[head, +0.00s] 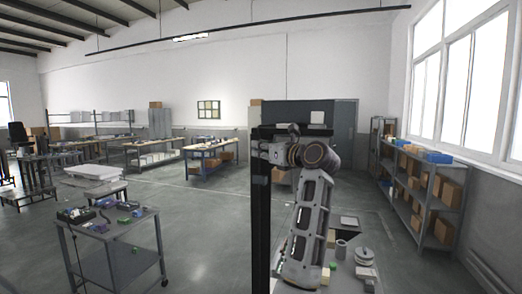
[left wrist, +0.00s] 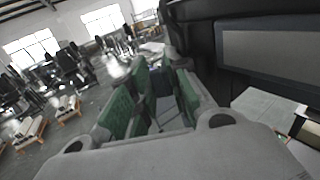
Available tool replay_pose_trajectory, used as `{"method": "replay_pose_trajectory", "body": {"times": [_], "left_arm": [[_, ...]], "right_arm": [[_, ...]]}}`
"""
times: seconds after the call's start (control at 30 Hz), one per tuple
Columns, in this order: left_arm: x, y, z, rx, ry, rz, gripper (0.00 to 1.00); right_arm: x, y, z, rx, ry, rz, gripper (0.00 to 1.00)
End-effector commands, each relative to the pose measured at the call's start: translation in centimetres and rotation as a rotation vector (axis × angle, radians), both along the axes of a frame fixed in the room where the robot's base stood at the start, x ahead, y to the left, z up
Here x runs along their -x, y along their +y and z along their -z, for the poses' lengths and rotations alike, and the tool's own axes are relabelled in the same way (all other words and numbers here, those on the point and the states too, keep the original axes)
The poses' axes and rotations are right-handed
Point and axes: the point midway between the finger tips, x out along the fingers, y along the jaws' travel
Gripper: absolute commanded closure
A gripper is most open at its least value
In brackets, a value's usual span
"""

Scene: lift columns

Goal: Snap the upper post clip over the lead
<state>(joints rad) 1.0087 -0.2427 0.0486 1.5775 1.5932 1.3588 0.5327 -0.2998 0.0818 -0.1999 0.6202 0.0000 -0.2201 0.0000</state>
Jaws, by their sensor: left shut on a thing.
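A tall black post (head: 261,215) stands in the middle of the head view. My left gripper (head: 277,152) is at the post's upper part, with its arm rising from below right. In the left wrist view my left gripper (left wrist: 160,100) shows two fingers with green pads, close together around a small dark piece (left wrist: 164,84). It appears to be the upper post clip, mostly hidden by the fingers. I cannot make out the lead or whether the clip is open or closed. My right gripper is in neither view.
A bench behind my arm carries a grey cup (head: 341,250) and a white spool-like part (head: 363,257). A grey cart (head: 125,238) with small tools stands at left. Shelving (head: 425,190) with boxes lines the right wall. Open floor lies between.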

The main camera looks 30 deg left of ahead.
Motion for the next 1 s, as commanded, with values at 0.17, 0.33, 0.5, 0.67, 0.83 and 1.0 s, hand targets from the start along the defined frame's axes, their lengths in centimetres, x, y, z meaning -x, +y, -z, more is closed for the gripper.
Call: {"method": "replay_pose_trajectory", "body": {"times": [0.17,0.33,0.5,0.67,0.83,1.0], "left_arm": [[0.0,0.1,0.0,0.002,0.001,-0.005,1.00],[-0.2,0.1,0.1,0.004,0.003,-0.029,1.00],[-0.4,0.0,0.1,0.006,0.005,-0.076,1.00],[-0.7,-0.1,0.2,0.007,0.005,-0.120,1.00],[-1.0,-0.2,0.2,0.006,0.006,-0.167,1.00],[-1.3,-0.3,0.3,0.007,0.006,-0.211,1.00]], "right_arm": [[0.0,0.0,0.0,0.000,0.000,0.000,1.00],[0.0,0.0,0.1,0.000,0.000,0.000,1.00],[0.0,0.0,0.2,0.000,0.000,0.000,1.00],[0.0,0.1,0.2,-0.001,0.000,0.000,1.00],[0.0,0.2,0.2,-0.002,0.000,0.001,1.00],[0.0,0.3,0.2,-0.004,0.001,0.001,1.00]]}}
